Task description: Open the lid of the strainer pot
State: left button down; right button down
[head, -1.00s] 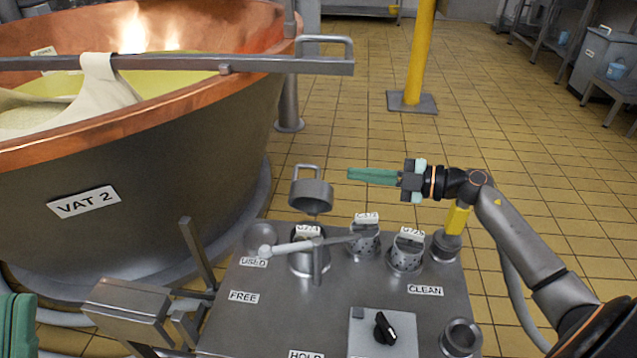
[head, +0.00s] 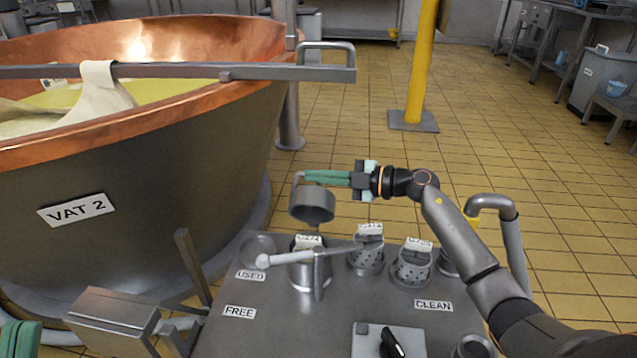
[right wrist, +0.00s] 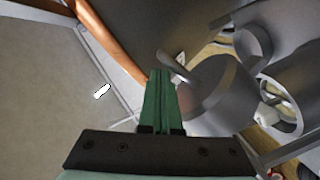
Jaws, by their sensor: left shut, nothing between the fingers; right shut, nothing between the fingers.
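In the right wrist view the fingertips (right wrist: 160,72) are beside the handle bar and the grey cup (right wrist: 222,95). My left gripper (head: 22,336) is shut, partly cut off at lower left.
Perforated tagged strainers (head: 412,262) stand by the CLEAN label. A black knob (head: 392,343) sits on a plate in front. The copper vat (head: 130,190) fills the left, with a metal bar (head: 270,73) across it. A yellow post (head: 422,70) stands behind on open tiled floor.

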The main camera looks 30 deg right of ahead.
jog(key=shift+w+d+f, duration=0.1)
jog(key=shift+w+f, duration=0.05)
jog(key=shift+w, duration=0.05)
dwell(0.3)
jog(key=shift+w+d+p, duration=0.1)
jog(key=shift+d+p, duration=0.05)
jog(key=shift+p, duration=0.4)
jog(key=shift+w+d+m, duration=0.1)
jog(key=shift+w+m, duration=0.05)
jog(key=shift+m, duration=0.15)
jog(key=shift+w+d+m+p, duration=0.3)
jog(key=shift+m+p, duration=0.1)
jog(key=shift+p, duration=0.8)
jog(key=w+d+f+m+g, duration=0.1)
jog(key=w+d+f+m, duration=0.1)
jog(key=w+f+m, duration=0.1)
jog(key=shift+w+d+f+m+g+p, duration=0.3)
jog(key=shift+f+m+g+p, duration=0.1)
jog(key=shift+f, duration=0.35)
